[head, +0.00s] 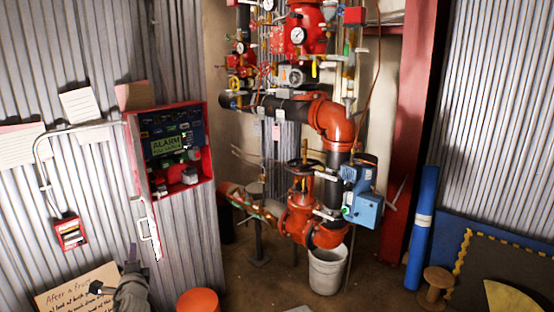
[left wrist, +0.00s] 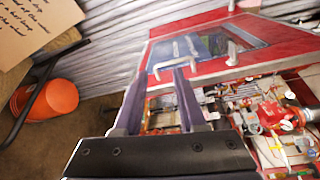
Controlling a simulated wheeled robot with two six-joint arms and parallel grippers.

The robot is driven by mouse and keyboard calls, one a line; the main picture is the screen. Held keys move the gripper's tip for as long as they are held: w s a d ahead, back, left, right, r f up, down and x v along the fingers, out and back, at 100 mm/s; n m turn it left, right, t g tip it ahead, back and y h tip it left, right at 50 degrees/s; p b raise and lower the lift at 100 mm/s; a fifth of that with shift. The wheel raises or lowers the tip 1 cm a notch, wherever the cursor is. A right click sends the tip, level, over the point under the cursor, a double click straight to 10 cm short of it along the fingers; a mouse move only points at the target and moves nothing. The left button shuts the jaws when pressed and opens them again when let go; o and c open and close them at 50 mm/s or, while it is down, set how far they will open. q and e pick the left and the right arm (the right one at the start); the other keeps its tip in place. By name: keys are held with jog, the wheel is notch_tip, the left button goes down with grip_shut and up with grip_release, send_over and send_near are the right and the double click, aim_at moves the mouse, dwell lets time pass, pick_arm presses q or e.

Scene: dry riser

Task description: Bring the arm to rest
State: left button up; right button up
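My left gripper (head: 118,272) is low at the left in the head view, in front of the corrugated wall and close to the handwritten cardboard sign (head: 82,290). In the left wrist view its two fingers (left wrist: 158,78) stand apart with nothing between them. Beyond them in that view is a red panel with a dark window (left wrist: 190,48) and a metal handle. My right gripper is in neither view.
A red alarm box (head: 170,150) hangs on the wall above the gripper, with a white handle (head: 149,236) below it. Red valves and pipes (head: 318,115) fill the middle. An orange bucket (head: 199,301) and white bucket (head: 327,270) stand on the floor.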

pick_arm(q)
jog(key=s+d+f+n+g+h, duration=0.2)
jog(key=d+f+n+g, duration=0.2)
jog(key=d+f, duration=0.4)
jog(key=s+d+f+n+g+h, duration=0.1)
jog(key=s+d+f+n+g, duration=0.25)
jog(key=d, duration=0.65)
jog(key=s+d+f+n+g+h, duration=0.1)
jog(key=s+d+f+n+g, duration=0.1)
jog(key=s+d+f+g, duration=0.2)
jog(key=s+d+f+n+g+h, duration=0.1)
jog(key=s+d+f+g+h, duration=0.1)
jog(key=s+d, duration=0.9)
jog(key=d+f+g, duration=0.1)
jog(key=d+g, duration=0.1)
jog(key=d, duration=0.1)
jog(key=shift+s+f+n+h+p, duration=0.3)
jog(key=shift+f+n+p, duration=0.05)
jog(key=shift+p, duration=0.05)
